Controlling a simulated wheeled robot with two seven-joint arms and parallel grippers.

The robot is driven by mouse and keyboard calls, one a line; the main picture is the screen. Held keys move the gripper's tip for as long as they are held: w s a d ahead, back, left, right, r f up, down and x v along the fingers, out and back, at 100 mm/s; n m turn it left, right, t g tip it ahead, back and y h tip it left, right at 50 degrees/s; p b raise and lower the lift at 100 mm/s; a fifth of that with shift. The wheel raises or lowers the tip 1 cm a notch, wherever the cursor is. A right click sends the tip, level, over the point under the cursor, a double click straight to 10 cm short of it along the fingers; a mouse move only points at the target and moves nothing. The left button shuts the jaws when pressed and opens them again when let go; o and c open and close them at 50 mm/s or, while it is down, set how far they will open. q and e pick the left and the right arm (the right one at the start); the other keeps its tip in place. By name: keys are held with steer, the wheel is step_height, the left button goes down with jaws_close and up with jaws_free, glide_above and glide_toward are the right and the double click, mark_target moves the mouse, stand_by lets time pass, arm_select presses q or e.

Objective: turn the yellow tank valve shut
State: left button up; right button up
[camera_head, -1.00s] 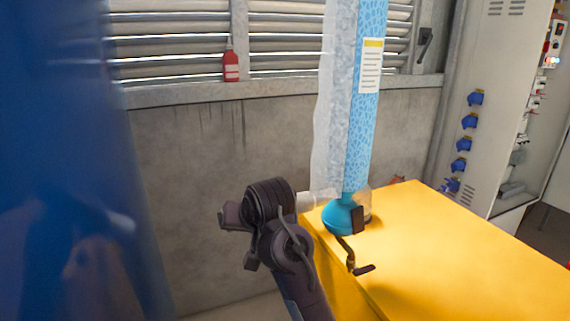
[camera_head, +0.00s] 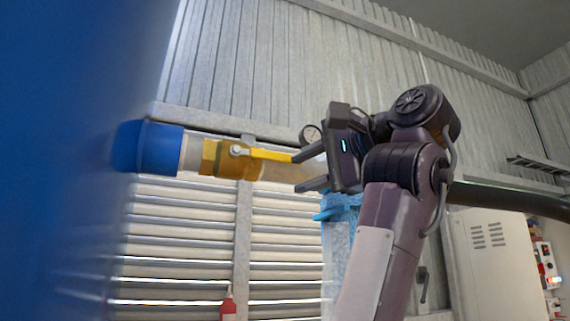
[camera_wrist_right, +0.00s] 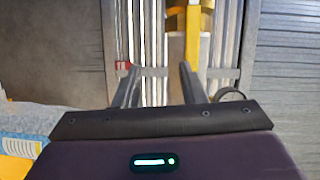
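The yellow valve (camera_head: 228,160) sits on a pale horizontal pipe that comes out of the blue tank (camera_head: 60,180). Its yellow lever (camera_head: 262,154) points right, along the pipe. My right gripper (camera_head: 306,171) is open and empty at the lever's free end; the upper fingertip is close to the lever, and I cannot tell if they touch. In the right wrist view the lever (camera_wrist_right: 192,42) lies ahead of the right-hand finger, not between the fingers of the gripper (camera_wrist_right: 157,68). My left gripper is not in view.
A round gauge (camera_head: 311,135) is behind the gripper. A red extinguisher (camera_head: 228,303) is at the louvred wall (camera_head: 175,240). A pale cabinet (camera_head: 490,265) stands at the right.

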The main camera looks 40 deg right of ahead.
mark_target(281, 155)
steer(key=s+r, duration=0.3)
steer(key=s, duration=0.1)
steer(key=shift+t+y, duration=0.4)
steer(key=w+p, duration=0.4)
steer(key=w+a+r+p, duration=0.1)
steer(key=w+p, duration=0.1)
steer(key=shift+w+a+p, duration=0.1)
steer(key=shift+w+p, duration=0.15)
steer(key=shift+p, duration=0.05)
steer(key=shift+w+a+f, duration=0.1)
steer(key=shift+w+f, duration=0.05)
steer(key=shift+w, duration=0.25)
steer(key=shift+s, duration=0.1)
steer(key=shift+c, duration=0.5)
jaws_close()
